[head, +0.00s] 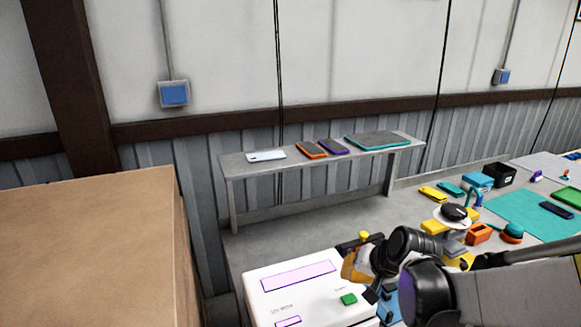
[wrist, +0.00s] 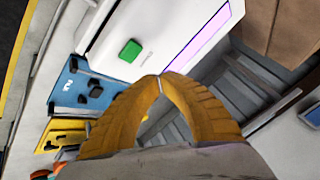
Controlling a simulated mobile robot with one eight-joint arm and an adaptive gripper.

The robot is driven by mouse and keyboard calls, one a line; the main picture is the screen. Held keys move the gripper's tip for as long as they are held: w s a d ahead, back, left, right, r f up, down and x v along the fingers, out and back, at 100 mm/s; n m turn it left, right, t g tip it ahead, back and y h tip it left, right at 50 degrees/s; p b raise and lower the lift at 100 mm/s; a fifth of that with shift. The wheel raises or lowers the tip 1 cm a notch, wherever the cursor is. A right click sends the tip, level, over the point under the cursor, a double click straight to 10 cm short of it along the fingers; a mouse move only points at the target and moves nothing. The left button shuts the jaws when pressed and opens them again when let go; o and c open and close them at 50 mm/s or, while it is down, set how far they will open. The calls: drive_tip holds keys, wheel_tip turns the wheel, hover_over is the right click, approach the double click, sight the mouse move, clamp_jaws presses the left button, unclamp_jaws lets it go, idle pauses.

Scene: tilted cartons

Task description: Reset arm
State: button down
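My gripper (wrist: 160,77) shows in the wrist view as two yellow ribbed fingers. Their tips meet, and nothing shows between them. In the head view my dark and grey arm comes in from the lower right. Its end is beside the far right part of a white box (head: 308,277) with pink panels and a green button (head: 348,299). In the wrist view the white box (wrist: 150,22) and its green button (wrist: 130,50) are beyond and left of the fingertips. I cannot tell whether the gripper touches the box.
A large cardboard carton (head: 95,240) stands at the left. A grey raised shelf (head: 235,165) at the back holds several phones and a tablet. At the right, a teal mat (head: 520,215), a black bin (head: 490,175) and small coloured items crowd the table near my arm.

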drive_tip(key=s+f+n+h+b, duration=0.1)
drive_tip(key=s+b, duration=0.7)
drive_tip(key=s, duration=1.1)
drive_tip(key=n+h, duration=0.1)
drive_tip(key=n, duration=0.1)
drive_tip(key=shift+s+d+n+h+b, duration=0.3)
drive_tip(key=shift+s+d+n+h, duration=0.1)
